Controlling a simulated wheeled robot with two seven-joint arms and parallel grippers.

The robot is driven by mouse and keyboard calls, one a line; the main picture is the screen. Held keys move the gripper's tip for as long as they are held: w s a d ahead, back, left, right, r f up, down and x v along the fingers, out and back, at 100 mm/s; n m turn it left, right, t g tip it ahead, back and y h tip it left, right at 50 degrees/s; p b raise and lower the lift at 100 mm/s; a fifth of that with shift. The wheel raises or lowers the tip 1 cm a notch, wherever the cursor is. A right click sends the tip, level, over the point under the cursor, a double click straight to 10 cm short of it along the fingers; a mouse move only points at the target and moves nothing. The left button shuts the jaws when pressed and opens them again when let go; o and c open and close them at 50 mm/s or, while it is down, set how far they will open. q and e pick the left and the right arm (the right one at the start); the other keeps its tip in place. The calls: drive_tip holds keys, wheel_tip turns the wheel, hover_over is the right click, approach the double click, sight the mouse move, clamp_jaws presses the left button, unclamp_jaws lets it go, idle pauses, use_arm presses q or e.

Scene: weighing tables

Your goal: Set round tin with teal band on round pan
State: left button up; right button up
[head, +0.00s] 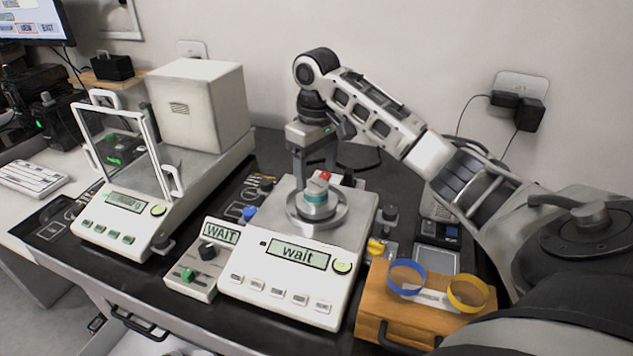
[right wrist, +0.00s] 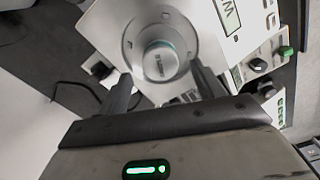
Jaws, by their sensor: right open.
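The round tin with the teal band (head: 316,191) stands upright on the round pan (head: 332,220) of the middle balance. In the right wrist view the tin (right wrist: 160,62) sits inside the ring of the pan (right wrist: 130,50). My right gripper (head: 313,170) is over the balance, just behind and above the tin. In the wrist view its two fingers (right wrist: 160,88) are spread apart, with the tin beyond and between their tips and nothing held. My left gripper is not in view.
The middle balance (head: 290,280) shows "wait" on its display. A control box (head: 195,280) stands at its left, and a glass-doored balance (head: 120,215) farther left. A wooden box (head: 385,315) with blue and yellow rings is at the right.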

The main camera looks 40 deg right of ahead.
sight(317, 185)
use_arm(q)
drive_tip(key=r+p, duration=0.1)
drive_tip(key=p, duration=0.1)
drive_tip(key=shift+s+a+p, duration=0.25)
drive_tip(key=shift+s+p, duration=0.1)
drive_tip(key=shift+p, duration=0.05)
use_arm(e)
wheel_tip(317, 185, up, 8)
drive_tip(key=shift+s+f, duration=0.1)
drive_tip(key=shift+f, duration=0.1)
